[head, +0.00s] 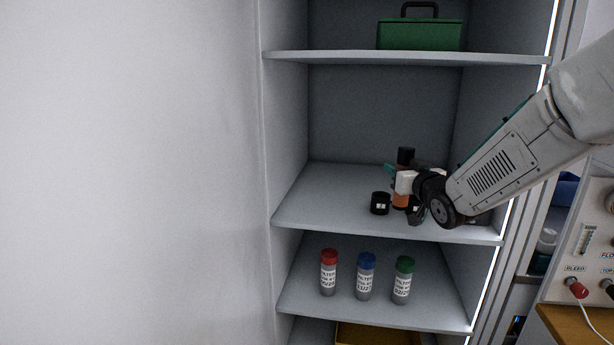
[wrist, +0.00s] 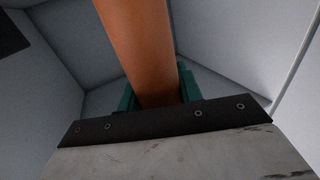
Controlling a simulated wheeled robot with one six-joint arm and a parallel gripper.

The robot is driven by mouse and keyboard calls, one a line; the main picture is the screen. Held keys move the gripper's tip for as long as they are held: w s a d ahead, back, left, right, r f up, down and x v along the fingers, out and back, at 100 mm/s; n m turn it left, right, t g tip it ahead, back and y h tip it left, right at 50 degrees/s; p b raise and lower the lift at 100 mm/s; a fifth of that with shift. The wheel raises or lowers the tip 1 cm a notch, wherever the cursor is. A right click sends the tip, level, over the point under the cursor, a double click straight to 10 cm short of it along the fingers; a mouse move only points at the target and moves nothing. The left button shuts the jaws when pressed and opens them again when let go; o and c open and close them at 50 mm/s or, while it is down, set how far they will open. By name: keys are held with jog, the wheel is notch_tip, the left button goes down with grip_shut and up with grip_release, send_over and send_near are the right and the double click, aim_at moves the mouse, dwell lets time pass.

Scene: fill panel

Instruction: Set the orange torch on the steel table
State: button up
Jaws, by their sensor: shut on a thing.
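No steel table can be made out for sure.
Red-, blue- and green-capped bottles (head: 366,278) stand on the shelf below. A green toolbox (head: 420,35) sits above. A control panel (head: 585,245) is at the right.

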jog(key=s+d+f+m+h, duration=0.1)
jog(key=s+f, duration=0.3)
jog(key=f, duration=0.8)
jog(key=s+d+f+h, duration=0.1)
jog(key=s+f, duration=0.4)
jog(key=f, duration=0.7)
jog(key=s+d+f+m+h, duration=0.1)
jog(key=s+f, duration=0.3)
jog(key=f, duration=0.9)
jog(key=shift+s+m+h, duration=0.2)
jog(key=shift+m+h, duration=0.1)
jog(key=shift+h, duration=0.2)
jog(key=shift+f, duration=0.1)
